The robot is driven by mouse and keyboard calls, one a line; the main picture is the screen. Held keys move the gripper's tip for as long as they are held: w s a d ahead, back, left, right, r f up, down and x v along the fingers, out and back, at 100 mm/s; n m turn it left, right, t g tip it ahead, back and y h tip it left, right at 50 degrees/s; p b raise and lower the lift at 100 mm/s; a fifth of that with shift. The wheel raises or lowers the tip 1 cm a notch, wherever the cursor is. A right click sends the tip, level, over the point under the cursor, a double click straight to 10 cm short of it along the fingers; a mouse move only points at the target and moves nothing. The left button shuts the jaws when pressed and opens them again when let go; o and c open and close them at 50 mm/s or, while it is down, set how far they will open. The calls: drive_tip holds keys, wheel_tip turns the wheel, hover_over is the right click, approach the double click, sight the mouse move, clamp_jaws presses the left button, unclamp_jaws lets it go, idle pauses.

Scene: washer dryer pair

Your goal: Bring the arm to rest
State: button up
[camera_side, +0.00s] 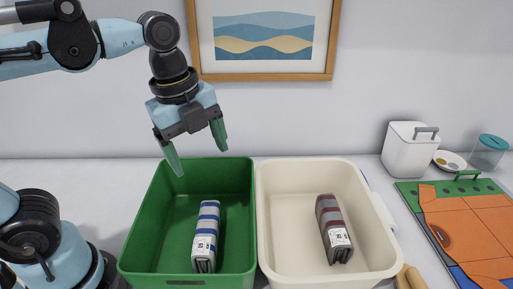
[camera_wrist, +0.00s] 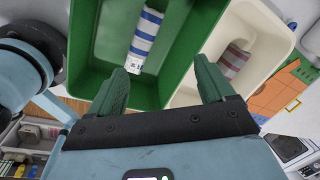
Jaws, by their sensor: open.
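My gripper (camera_side: 198,150) is open and empty, pointing down above the back of the green bin. Its two green fingers (camera_wrist: 165,88) also show spread apart in the wrist view. The green bin (camera_side: 147,225) holds a blue-and-grey striped folded item (camera_side: 206,236) with a white label; it also shows in the wrist view (camera_wrist: 148,38). The cream bin (camera_side: 284,245) beside it on the right holds a dark red-and-grey striped folded item (camera_side: 333,229), also in the wrist view (camera_wrist: 233,62). The gripper touches neither item.
A framed picture (camera_side: 264,38) hangs on the wall behind my gripper.

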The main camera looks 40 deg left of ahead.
drive_tip(key=w+a+f+n+t, duration=0.1)
drive_tip(key=a+f+n+t, duration=0.1)
drive_tip(key=n, duration=0.8)
drive_tip(key=w+a+f+n+t, duration=0.2)
drive_tip(key=a+f+n+t, duration=0.1)
drive_tip(key=n, duration=0.7)
drive_tip(key=shift+a+f, duration=0.25)
drive_tip(key=shift+f, duration=0.6)
